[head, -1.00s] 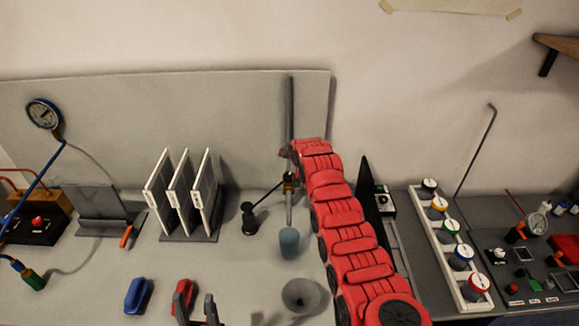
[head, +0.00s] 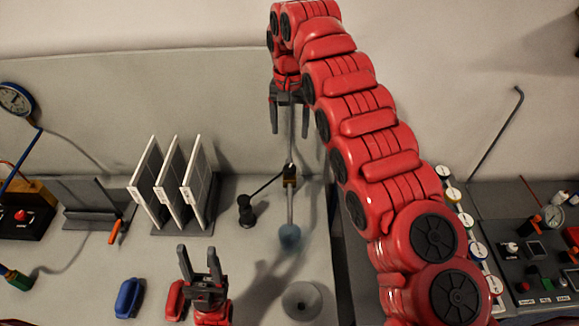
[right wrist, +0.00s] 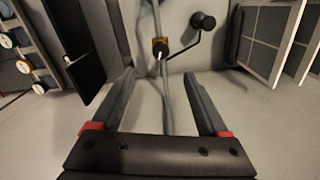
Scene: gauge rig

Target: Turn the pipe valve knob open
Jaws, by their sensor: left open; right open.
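A thin grey upright pipe (head: 291,207) stands in front of the back panel and ends in a blue piece (head: 290,236). A small orange-and-black valve (head: 290,178) sits on it; it also shows in the right wrist view (right wrist: 159,47). A thin black rod runs from beside the valve to a black knobbed stand (head: 246,209). My right gripper (head: 289,130) is open and empty, pointing down above the valve. In the right wrist view the pipe and valve appear between and beyond its fingers (right wrist: 159,75). My left gripper (head: 198,250) is open and empty, low at the front.
White panels in a rack (head: 172,185) stand left of the pipe. A control panel (head: 535,270) is at right.

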